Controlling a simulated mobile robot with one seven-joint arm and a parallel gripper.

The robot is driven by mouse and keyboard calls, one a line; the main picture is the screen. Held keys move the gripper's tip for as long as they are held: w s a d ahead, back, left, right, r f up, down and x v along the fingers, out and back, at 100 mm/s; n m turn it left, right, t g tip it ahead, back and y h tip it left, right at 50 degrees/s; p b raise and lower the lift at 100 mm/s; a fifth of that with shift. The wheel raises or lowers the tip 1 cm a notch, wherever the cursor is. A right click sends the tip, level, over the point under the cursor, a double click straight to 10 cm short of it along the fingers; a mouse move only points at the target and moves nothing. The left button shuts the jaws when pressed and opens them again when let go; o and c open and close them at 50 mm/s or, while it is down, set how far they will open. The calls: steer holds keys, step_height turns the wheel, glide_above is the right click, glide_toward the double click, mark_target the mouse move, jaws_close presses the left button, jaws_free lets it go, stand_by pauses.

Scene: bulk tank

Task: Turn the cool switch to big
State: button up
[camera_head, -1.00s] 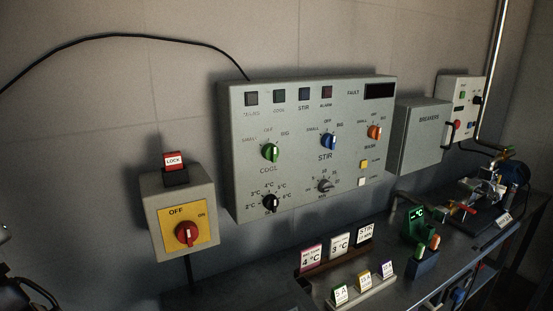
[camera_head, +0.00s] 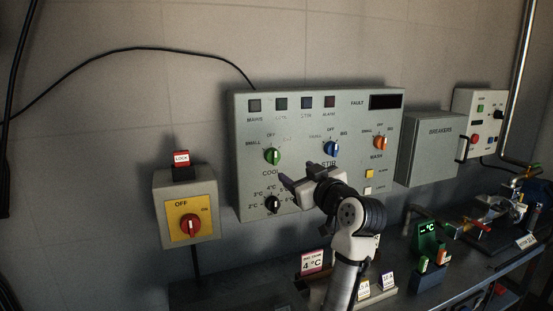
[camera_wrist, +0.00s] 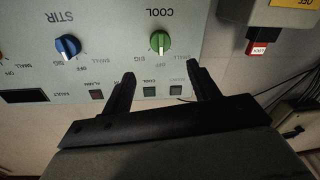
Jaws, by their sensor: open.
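The cool switch is a green knob (camera_head: 272,156) on the left of the grey control panel (camera_head: 249,193), above the word COOL. Its white mark stands about upright, toward OFF, with SMALL to the left and BIG to the right. In the wrist view the panel is upside down, and the green knob (camera_wrist: 160,42) lies ahead of the gap between my fingers. My gripper (camera_head: 294,177) is open and empty in front of the panel, below and right of the knob in the head view. In the wrist view its two dark fingers (camera_wrist: 160,74) are apart, not touching the knob.
The blue STIR knob (camera_head: 331,149) and orange knob (camera_head: 380,143) are to the right. The black temperature dial (camera_head: 272,204) is below, close to my gripper. Cards and small parts crowd the bench.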

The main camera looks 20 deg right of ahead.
mark_target(277, 158)
steer(key=w+p, duration=0.1)
steer(key=w, duration=0.3)
steer(key=w+a+p, duration=0.1)
steer(key=w, duration=0.3)
steer(key=w+p, duration=0.1)
steer(key=w, duration=0.3)
steer(key=shift+w+a+p, duration=0.1)
steer(key=shift+a+p, duration=0.1)
steer(key=shift+p, duration=0.15)
steer(key=c, duration=1)
steer(key=shift+o, duration=0.2)
steer(key=m, duration=0.4)
steer(key=shift+m, duration=0.4)
steer(key=shift+m+t+p, duration=0.3)
steer(key=shift+m+p, duration=0.2)
steer(key=shift+m, duration=2.2)
